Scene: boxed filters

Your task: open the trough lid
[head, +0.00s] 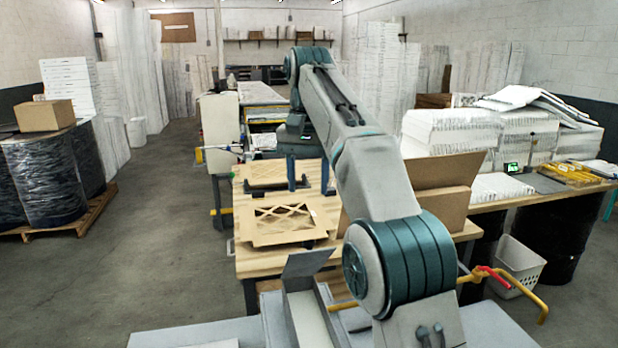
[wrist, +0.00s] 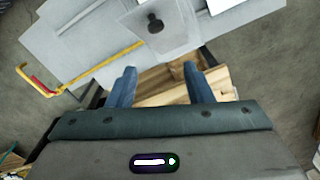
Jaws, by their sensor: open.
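A grey metal unit, which looks like the trough, stands at the bottom of the head view (head: 200,334), partly hidden by my arm. In the wrist view, a lighter grey panel with a dark knob (wrist: 155,22) lies on this grey unit (wrist: 75,45). I cannot make out the knob in the head view. My gripper (head: 308,180) is over the wooden table, beyond the grey unit. Its blue fingers are wide apart and empty in the wrist view (wrist: 161,88), well short of the knob.
A wooden table (head: 245,262) holds a cardboard frame with a lattice (head: 283,222). A yellow bar with a red grip (head: 490,272) sticks out at the unit's right. A side bench at right bears stacked white filters (head: 445,135).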

